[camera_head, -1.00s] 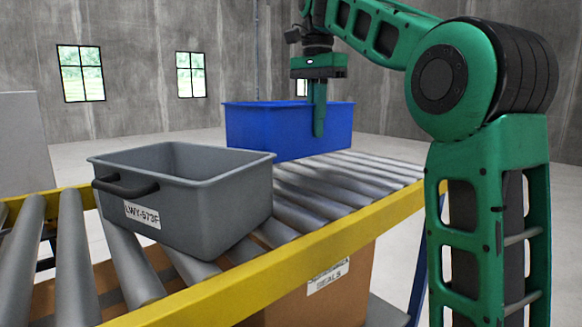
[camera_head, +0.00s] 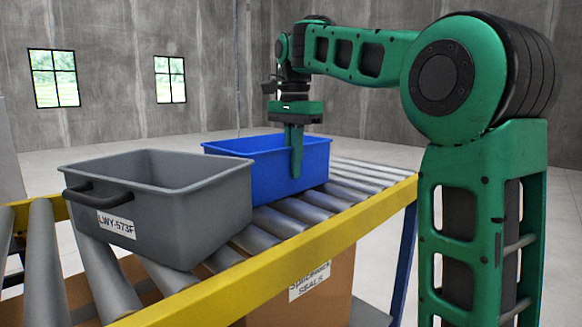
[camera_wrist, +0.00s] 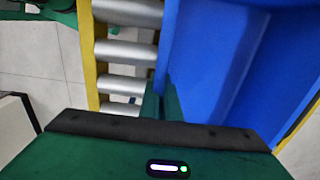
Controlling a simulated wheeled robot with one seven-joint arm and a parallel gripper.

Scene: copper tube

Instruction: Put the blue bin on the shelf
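The blue bin (camera_head: 262,178) is over the roller conveyor (camera_head: 345,222), just behind and right of the grey bin, roughly upright. I cannot tell whether it rests on the rollers or hangs slightly above. My gripper (camera_head: 295,165) points down at the bin's near right side wall. In the wrist view the blue bin (camera_wrist: 215,60) fills the right, and my gripper's fingers (camera_wrist: 161,103) sit close together at its wall, one on each side, shut on it. The grey bin partly hides its left side. I cannot make out a separate shelf.
A grey bin (camera_head: 150,215) with a black handle and label stands on the rollers at the left. A yellow rail (camera_head: 260,268) edges the conveyor. A brown box (camera_head: 322,285) is underneath. Rollers right of the blue bin are bare.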

